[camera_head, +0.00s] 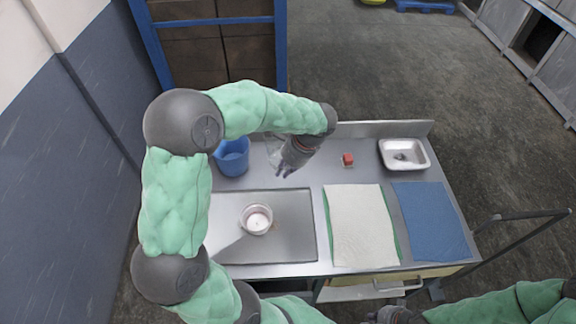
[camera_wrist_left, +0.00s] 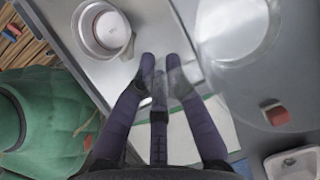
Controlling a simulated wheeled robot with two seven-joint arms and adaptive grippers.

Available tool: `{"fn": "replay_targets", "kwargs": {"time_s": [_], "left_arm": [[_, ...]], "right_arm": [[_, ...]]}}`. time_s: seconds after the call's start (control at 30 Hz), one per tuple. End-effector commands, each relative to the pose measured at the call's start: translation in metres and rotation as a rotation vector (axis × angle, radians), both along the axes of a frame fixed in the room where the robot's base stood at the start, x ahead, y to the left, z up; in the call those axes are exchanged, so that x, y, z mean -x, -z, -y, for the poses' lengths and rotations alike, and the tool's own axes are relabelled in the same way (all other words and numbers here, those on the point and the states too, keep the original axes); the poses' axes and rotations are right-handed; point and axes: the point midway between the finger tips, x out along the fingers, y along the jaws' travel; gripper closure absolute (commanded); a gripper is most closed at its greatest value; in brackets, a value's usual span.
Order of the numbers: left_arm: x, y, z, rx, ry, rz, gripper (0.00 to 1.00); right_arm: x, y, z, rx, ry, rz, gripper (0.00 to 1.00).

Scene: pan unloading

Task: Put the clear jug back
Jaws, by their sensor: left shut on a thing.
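The clear jug (camera_wrist_left: 238,35) shows in the left wrist view as a see-through round body right of my fingers. In the head view the clear jug (camera_head: 273,146) is faint and partly hidden by my left gripper (camera_head: 285,173). My left gripper also shows in the left wrist view (camera_wrist_left: 162,75), its dark fingers shut on a clear part of the jug, seemingly the handle. I cannot tell whether the jug touches the counter. My right gripper (camera_head: 393,315) is at the bottom edge, partly cut off, and its fingers are not clear.
A small metal pan (camera_head: 257,218) with pale contents sits on the grey tray (camera_head: 296,250). A blue jug (camera_head: 232,158) stands behind it.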

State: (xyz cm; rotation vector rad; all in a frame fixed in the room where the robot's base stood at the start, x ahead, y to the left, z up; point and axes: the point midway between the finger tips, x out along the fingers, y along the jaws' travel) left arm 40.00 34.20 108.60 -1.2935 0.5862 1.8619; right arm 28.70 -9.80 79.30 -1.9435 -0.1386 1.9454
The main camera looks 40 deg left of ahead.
Motion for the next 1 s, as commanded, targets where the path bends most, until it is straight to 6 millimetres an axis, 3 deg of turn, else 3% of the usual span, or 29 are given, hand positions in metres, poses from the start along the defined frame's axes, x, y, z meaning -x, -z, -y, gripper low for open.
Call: {"fn": "replay_targets", "kwargs": {"time_s": [0.2,0.4,0.83,1.0], "left_arm": [[-0.038,0.021,-0.024,-0.002,-0.004,-0.001,1.00],[-0.062,0.052,-0.037,0.000,-0.003,-0.001,1.00],[-0.083,0.079,-0.050,-0.001,-0.002,0.000,1.00],[-0.084,0.103,-0.051,0.000,-0.002,-0.002,1.00]], "right_arm": [[0.000,0.005,0.000,0.000,0.000,0.000,1.00],[0.000,0.010,0.000,0.000,0.000,0.000,1.00],[0.000,0.013,0.000,0.000,0.000,0.000,1.00],[0.000,0.018,0.000,0.000,0.000,0.000,1.00]]}}
